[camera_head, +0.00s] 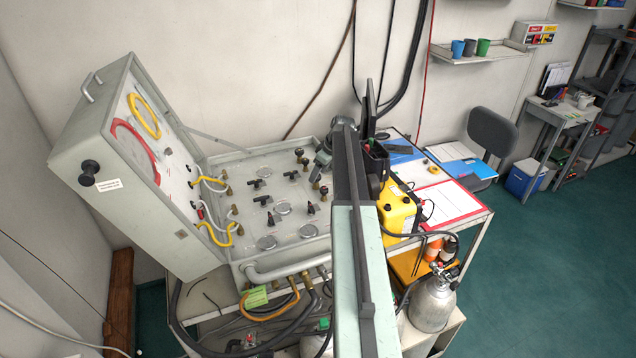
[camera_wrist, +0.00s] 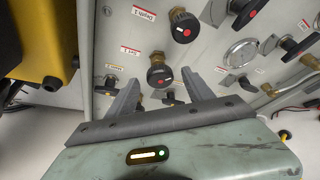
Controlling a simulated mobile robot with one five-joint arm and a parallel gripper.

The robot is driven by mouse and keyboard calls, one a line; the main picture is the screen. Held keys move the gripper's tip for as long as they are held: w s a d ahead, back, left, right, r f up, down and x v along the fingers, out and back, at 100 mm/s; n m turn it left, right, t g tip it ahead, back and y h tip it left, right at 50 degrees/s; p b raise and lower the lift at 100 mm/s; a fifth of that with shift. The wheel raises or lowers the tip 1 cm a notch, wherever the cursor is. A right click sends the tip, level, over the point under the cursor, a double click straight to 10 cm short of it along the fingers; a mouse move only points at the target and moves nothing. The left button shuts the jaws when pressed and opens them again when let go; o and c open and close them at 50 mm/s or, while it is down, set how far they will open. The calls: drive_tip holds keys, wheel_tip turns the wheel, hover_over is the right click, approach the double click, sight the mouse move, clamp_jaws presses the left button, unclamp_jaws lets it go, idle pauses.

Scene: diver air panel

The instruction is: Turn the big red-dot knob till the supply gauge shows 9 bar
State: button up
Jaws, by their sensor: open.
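In the wrist view my gripper (camera_wrist: 161,79) is open, its two fingers spread on either side of a round black knob (camera_wrist: 158,75) with a red dot. The knob shows between the fingertips; I cannot tell whether they touch it. A similar red-dot knob (camera_wrist: 184,27) sits above it, near the "Depth 1" label. Which one is the task's big knob is unclear. A round gauge (camera_wrist: 241,53) is at the right, its reading too small to read. In the head view the panel (camera_head: 238,171) holds several small gauges (camera_head: 283,208); the supply gauge cannot be picked out.
More black handles (camera_wrist: 290,46) and small valves crowd the panel on the right. A yellow case (camera_head: 398,212) stands right of my arm, and shows at the left in the wrist view. The panel's open lid (camera_head: 85,150) rises at the left with yellow hoses.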

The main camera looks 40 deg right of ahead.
drive_tip(key=shift+w+f, duration=0.15)
drive_tip(key=shift+f, duration=0.4)
drive_tip(key=shift+r, duration=0.15)
clamp_jaws()
drive_tip(key=shift+a, duration=0.1)
drive_tip(key=shift+m, duration=0.3)
drive_tip(key=shift+a+m+h, duration=0.2)
drive_tip(key=shift+m+h, duration=0.3)
drive_tip(key=shift+m, duration=0.5)
drive_tip(key=m+h, duration=0.1)
drive_tip(key=m, duration=0.2)
drive_tip(key=shift+a+m, duration=0.15)
drive_tip(key=shift+m, duration=0.25)
drive_tip(key=m+h, duration=0.1)
drive_tip(key=m, duration=0.2)
drive_tip(key=m+g+h, duration=0.1)
drive_tip(key=m, duration=0.2)
drive_tip(key=shift+w+a+m+h, duration=0.2)
drive_tip(key=shift+m+h, duration=0.1)
drive_tip(key=shift+m, duration=0.1)
